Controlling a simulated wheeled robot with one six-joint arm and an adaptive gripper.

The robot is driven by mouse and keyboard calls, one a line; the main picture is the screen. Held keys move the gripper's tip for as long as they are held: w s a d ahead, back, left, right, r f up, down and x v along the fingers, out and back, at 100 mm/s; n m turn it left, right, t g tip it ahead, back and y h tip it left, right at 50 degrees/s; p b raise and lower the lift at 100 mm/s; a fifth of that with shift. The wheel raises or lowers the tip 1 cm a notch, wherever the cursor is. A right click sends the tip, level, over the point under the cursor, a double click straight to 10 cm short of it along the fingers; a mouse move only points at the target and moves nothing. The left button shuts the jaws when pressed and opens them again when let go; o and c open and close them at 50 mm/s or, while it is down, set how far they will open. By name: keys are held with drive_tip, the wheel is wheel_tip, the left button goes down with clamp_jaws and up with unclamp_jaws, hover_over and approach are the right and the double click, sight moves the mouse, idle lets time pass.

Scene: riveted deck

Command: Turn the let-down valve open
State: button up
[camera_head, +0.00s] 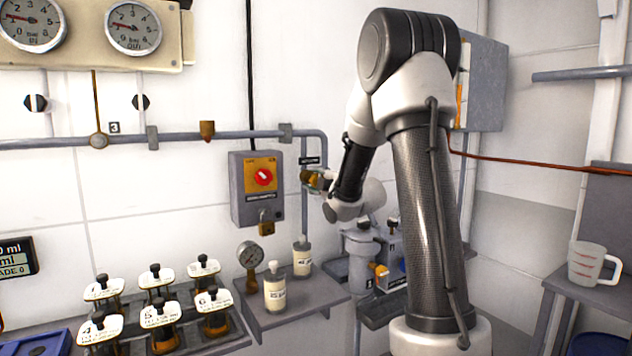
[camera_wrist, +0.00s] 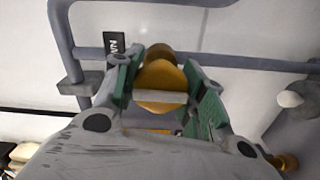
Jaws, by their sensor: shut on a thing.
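The let-down valve has a yellow-brass handle (camera_wrist: 160,76), seen close up in the wrist view in front of a grey pipe. My gripper (camera_wrist: 165,88) has its green-padded fingers on either side of this handle and is shut on it. In the head view the brass valve (camera_head: 311,176) shows small on the vertical pipe, right of the grey switch box, with my gripper (camera_head: 319,181) reaching it from the right. My wrist and fingers hide part of it there. I cannot tell how far the handle is turned.
A grey switch box (camera_head: 257,190) with a red knob and a padlock is just left of the valve. Below are a shelf (camera_head: 300,312) with bottles and several numbered jars (camera_head: 158,312). Gauges (camera_head: 133,27) hang upper left. A measuring jug (camera_head: 592,264) stands on the right bench.

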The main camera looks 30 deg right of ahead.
drive_tip(key=shift+n, duration=0.3)
drive_tip(key=o, duration=1)
drive_tip(key=shift+o, duration=0.2)
drive_tip(key=s, duration=0.7)
drive_tip(key=shift+s, duration=0.3)
drive_tip(key=shift+d, duration=0.15)
